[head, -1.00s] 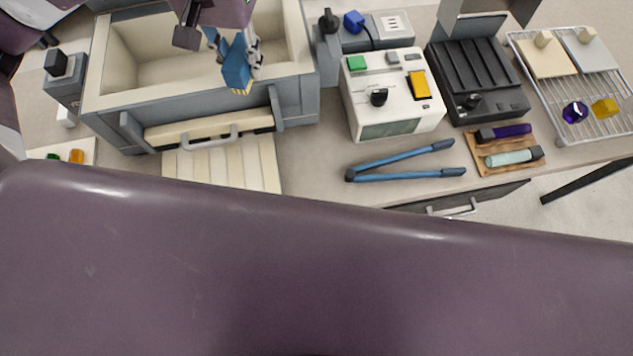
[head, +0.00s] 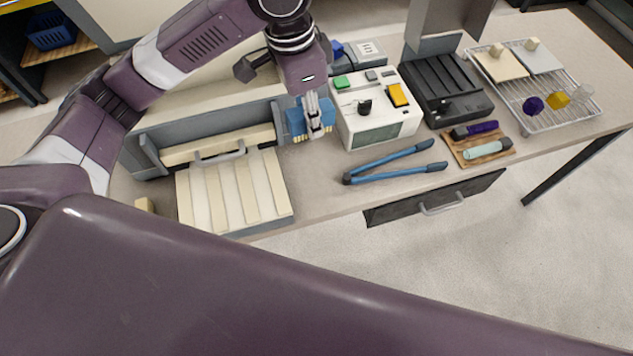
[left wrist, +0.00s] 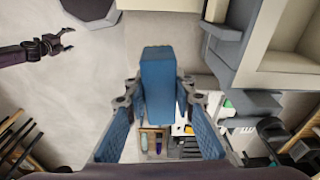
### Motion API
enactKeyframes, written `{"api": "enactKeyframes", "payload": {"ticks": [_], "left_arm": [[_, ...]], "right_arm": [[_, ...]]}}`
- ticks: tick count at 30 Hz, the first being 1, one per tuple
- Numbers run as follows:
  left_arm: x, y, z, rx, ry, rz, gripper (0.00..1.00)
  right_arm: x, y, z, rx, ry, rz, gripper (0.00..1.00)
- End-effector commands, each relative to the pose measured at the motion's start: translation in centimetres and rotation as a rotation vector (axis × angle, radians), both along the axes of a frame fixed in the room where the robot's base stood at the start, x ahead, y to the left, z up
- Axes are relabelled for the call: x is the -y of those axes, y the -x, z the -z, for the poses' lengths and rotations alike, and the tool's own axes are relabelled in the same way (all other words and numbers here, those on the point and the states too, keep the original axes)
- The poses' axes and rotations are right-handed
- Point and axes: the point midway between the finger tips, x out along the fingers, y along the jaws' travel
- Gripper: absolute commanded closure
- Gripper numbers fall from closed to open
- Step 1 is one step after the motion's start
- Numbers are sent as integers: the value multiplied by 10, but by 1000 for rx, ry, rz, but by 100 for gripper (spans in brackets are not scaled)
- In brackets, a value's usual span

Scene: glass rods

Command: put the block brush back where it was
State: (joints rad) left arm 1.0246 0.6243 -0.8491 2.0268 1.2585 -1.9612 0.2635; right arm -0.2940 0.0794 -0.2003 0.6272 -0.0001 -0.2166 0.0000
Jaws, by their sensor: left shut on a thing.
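The block brush (head: 297,122), a blue block with pale yellow bristles, is held by my left gripper (head: 317,122). It hangs bristles down over the counter, just left of the white device. My left gripper is shut on it. In the left wrist view the block brush (left wrist: 157,82) sits upright between the fingers of the left gripper (left wrist: 157,103). A dark jointed part at the upper left of that view looks like my right gripper (left wrist: 62,42); its jaws are too small to judge.
A white device (head: 376,120) with green and yellow buttons stands beside the brush. Blue-handled tongs (head: 395,175) lie in front. A wooden tray (head: 463,155) holds two handled tools. A black box (head: 445,90) and a wire rack (head: 520,117) stand farther right. A slatted board (head: 235,195) is at left.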

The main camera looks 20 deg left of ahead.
Motion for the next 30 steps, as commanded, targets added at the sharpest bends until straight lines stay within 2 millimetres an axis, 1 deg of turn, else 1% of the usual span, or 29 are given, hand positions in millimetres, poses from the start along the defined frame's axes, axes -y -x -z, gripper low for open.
{"api": "enactKeyframes", "payload": {"ticks": [4, 7, 11, 18, 21, 24, 30], "left_arm": [[4, -1, 3, -5, 5, 72, 100], [4, -1, 14, -9, 5, 88, 100], [4, 0, 45, -12, 4, 89, 100], [3, 0, 109, -11, 3, 88, 100], [4, 0, 132, -9, 4, 88, 100], [3, 0, 149, -6, 3, 89, 100], [4, -1, 166, -4, 4, 88, 100]], "right_arm": [[2, 3, -4, -4, 3, -1, 32], [3, 6, -5, -10, 4, -1, 32], [3, 10, -9, -16, 5, -1, 32], [3, 11, -17, -18, 5, -1, 32], [3, 11, -20, -18, 5, -1, 32], [3, 11, -22, -18, 5, 0, 32], [3, 11, -24, -17, 5, 0, 32]]}}
